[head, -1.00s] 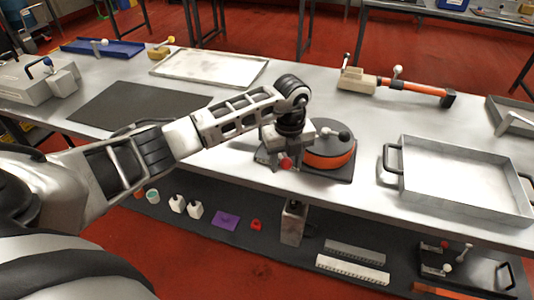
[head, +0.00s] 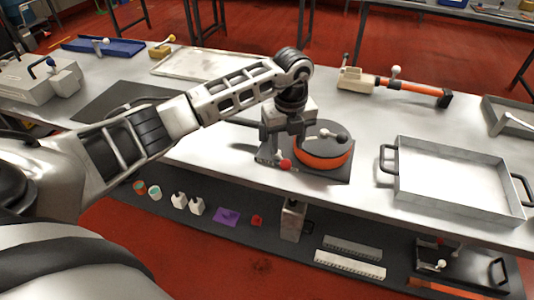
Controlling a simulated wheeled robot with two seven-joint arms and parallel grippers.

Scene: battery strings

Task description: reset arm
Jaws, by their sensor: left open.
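My left arm reaches in from the left, and my left gripper (head: 284,137) points down from its wrist. It is open, at the left side of a round orange device (head: 323,154) with a dark top and a lever, on a dark base plate. A red knob (head: 285,163) shows just below the gripper. The fingers are partly hidden, and I cannot tell whether they touch the device. My right gripper is out of view.
The grey workbench (head: 225,150) holds a deep metal tray (head: 455,178) to the right, an orange-handled tool (head: 410,88) behind, and a flat tray (head: 205,65) and dark mat (head: 110,100) at the left. A lower shelf (head: 265,205) carries small parts.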

